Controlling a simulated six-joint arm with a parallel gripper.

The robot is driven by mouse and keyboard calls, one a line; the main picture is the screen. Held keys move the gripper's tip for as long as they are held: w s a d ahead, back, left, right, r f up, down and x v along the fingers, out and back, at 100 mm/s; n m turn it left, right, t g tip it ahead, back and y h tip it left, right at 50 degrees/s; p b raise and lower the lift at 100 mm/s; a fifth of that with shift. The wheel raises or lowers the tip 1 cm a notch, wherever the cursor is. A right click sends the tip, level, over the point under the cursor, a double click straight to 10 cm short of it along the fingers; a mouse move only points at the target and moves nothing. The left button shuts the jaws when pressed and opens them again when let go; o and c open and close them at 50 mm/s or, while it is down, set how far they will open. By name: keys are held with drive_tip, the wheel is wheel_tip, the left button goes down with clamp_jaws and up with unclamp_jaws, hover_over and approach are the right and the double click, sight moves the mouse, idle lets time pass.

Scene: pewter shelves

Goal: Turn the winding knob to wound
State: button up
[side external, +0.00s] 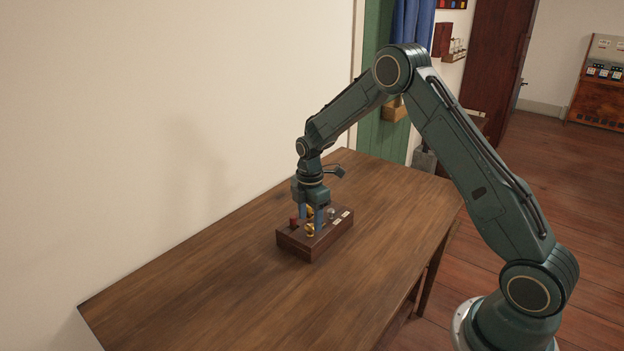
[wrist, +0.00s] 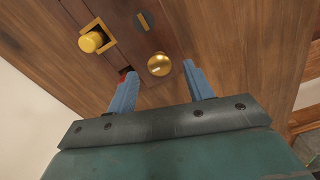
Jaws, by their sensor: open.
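A dark wooden box (side external: 298,246) with several controls sits on the table. In the wrist view, a round brass knob (wrist: 159,64) on its top lies between the two blue fingers of my gripper (wrist: 160,70). A gap shows on each side of the knob, so the fingers appear not to touch it. My gripper (side external: 311,219) points down over the box in the side view, jaws open. A yellow knob (wrist: 90,42) in a square brass frame is left of the fingers. I cannot read any wound mark or tell the knob's setting.
A red part (side external: 293,222) stands at the box's left end, partly hidden by a finger in the wrist view. A greyish knob (side external: 331,212) and small white labels are toward its right. The wooden table (side external: 200,300) is otherwise clear; a wall (side external: 150,120) runs behind it.

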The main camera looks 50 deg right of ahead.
drive_tip(key=shift+f, duration=0.8)
drive_tip(key=c, duration=1)
